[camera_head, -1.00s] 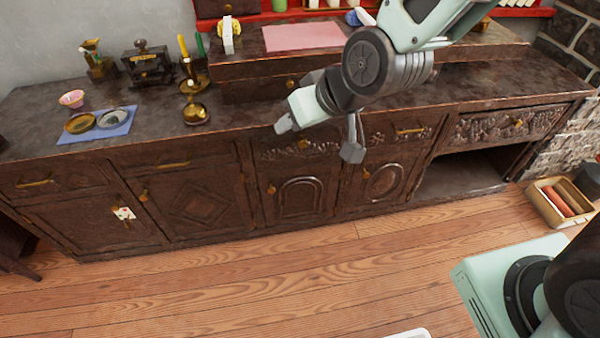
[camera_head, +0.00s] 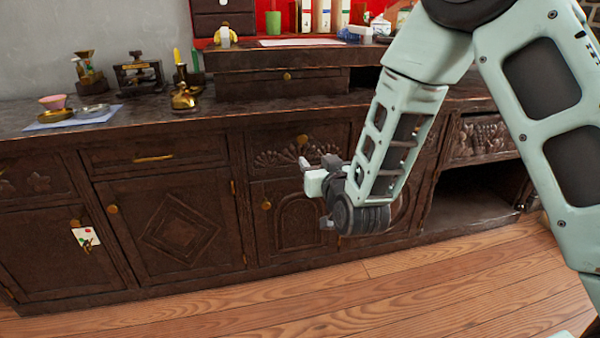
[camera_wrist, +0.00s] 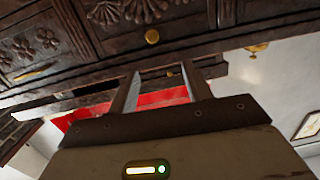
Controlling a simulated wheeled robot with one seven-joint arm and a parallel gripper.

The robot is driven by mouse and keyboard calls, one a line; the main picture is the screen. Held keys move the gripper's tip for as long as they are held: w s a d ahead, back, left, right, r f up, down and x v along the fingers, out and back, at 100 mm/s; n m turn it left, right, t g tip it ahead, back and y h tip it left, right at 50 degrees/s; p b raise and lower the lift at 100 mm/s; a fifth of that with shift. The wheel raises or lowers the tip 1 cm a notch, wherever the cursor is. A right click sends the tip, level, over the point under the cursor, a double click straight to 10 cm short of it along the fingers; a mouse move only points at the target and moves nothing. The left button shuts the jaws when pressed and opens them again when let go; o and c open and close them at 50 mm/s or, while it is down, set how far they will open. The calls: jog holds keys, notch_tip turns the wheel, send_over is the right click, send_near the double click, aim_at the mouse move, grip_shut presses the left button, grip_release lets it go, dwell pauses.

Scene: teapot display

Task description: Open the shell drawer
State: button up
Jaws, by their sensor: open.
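The shell drawer (camera_head: 272,156) is a dark wooden drawer with a carved fan pattern, in the middle of the cabinet front. It looks closed. Its round brass knob (camera_head: 303,140) shows above my gripper. My gripper (camera_head: 314,193) is in front of the cabinet, below and slightly right of the knob; part of the drawer's right side is close to my arm. In the wrist view, both fingers (camera_wrist: 163,84) are apart with nothing held. There a carved drawer front (camera_wrist: 125,12) and a brass knob (camera_wrist: 152,37) lie beyond the fingertips, not between them.
Below is an arched door (camera_head: 300,222) with a brass knob (camera_head: 266,205). A plain drawer (camera_head: 155,155) is to the left. The countertop holds a brass candlestick (camera_head: 184,98) and scales. An open recess (camera_head: 470,200) is at the right. The wooden floor (camera_head: 400,285) in front is clear.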

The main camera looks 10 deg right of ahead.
notch_tip(320, 180, down, 2)
jog(key=f+b, duration=0.1)
jog(key=b, duration=0.5)
send_near(302, 140)
jog(key=shift+t+h, duration=0.3)
jog(key=shift+t, duration=0.1)
jog(key=w, duration=0.5)
jog(key=w+f, duration=0.1)
jog(key=w, duration=0.1)
jog(key=shift+w, duration=0.4)
jog(key=shift+w+a+r, duration=0.1)
jog(key=shift+w, duration=0.6)
jog(key=shift+c, duration=0.2)
grip_shut()
